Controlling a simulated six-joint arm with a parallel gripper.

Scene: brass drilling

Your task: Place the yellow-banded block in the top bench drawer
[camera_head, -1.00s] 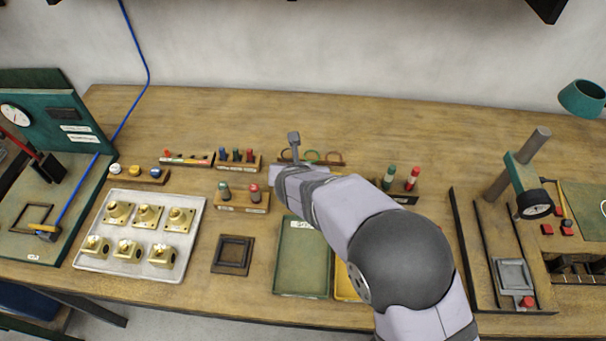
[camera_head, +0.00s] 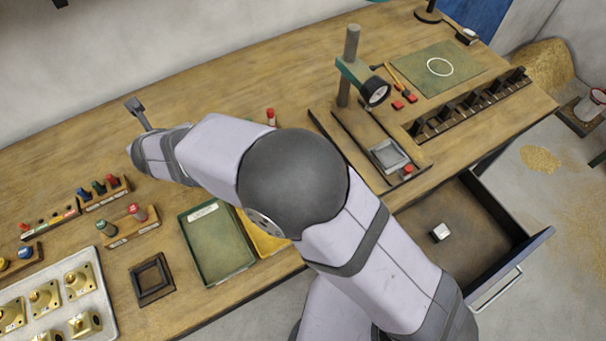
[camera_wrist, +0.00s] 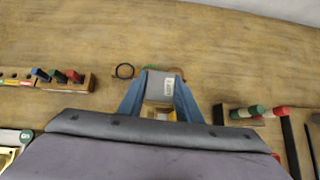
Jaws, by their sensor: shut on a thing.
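My gripper (camera_wrist: 160,98) shows in the wrist view, its blue fingers shut on a pale grey block (camera_wrist: 158,84) with a small label. A yellow patch shows just below the block between the fingers; I cannot tell whether it is a band on it. The block is above the wooden bench. In the head view my arm hides the gripper and held block. The bench drawer (camera_head: 478,222) stands pulled open at the lower right, with a small white-topped block (camera_head: 440,232) on its floor. My arm hides part of the drawer.
A green tray (camera_head: 216,262) and a yellow tray (camera_head: 262,240) lie beside my arm. A drill-like stand (camera_head: 347,70) rises from the bench between arm and green mat (camera_head: 438,75). A slotted black rack (camera_head: 470,105) lies behind the drawer. Much of the drawer floor is clear.

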